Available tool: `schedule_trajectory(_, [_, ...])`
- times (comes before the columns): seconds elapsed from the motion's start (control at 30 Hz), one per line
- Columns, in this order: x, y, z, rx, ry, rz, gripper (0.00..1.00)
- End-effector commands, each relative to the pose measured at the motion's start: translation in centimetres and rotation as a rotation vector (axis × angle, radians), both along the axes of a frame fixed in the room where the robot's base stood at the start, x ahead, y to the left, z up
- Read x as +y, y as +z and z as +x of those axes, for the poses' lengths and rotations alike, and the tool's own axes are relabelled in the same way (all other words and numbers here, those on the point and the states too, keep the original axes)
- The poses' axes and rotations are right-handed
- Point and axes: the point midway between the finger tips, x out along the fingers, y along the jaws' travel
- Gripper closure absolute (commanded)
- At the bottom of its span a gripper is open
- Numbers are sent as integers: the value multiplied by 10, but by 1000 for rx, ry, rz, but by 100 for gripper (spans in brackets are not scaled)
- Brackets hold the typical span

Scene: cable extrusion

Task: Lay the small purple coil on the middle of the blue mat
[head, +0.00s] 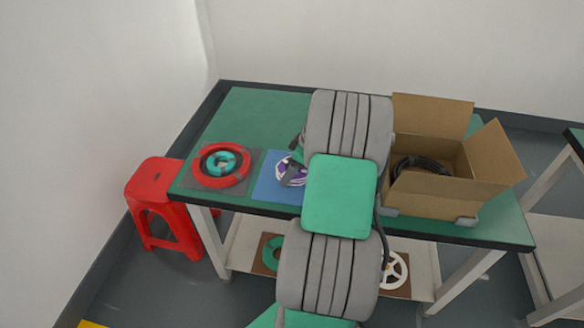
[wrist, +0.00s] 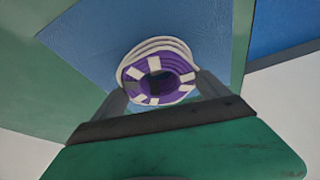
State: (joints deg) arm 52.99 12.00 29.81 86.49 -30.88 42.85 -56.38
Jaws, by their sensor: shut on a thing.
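The small purple coil (wrist: 158,76), with white bands and pale outer loops, is held between the fingers of my gripper (wrist: 163,92) in the wrist view. In the head view the coil (head: 291,172) shows over the blue mat (head: 268,189), just left of my arm. The blue mat (wrist: 105,45) fills the area behind the coil in the wrist view. I cannot tell whether the coil touches the mat. In the head view my arm hides the right part of the mat and most of my gripper.
On the green table (head: 250,115), a red ring with a teal coil (head: 221,164) lies on a grey mat left of the blue one. An open cardboard box (head: 430,190) with black cable stands to the right. A red stool (head: 158,200) is at the left.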

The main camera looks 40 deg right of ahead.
Motion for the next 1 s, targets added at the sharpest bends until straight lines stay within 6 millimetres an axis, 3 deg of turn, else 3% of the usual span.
schedule_trajectory(0.17, [0,-4,0,0,0,0,59])
schedule_trajectory(0.2, [0,-4,0,0,0,1,14])
schedule_trajectory(0.37, [0,-3,0,0,0,1,1])
schedule_trajectory(0.6, [0,-2,0,0,0,1,0])
schedule_trajectory(0.73, [-2,8,-3,-1,-2,-1,0])
schedule_trajectory(1.0, [-14,69,-25,-2,-2,-3,0])
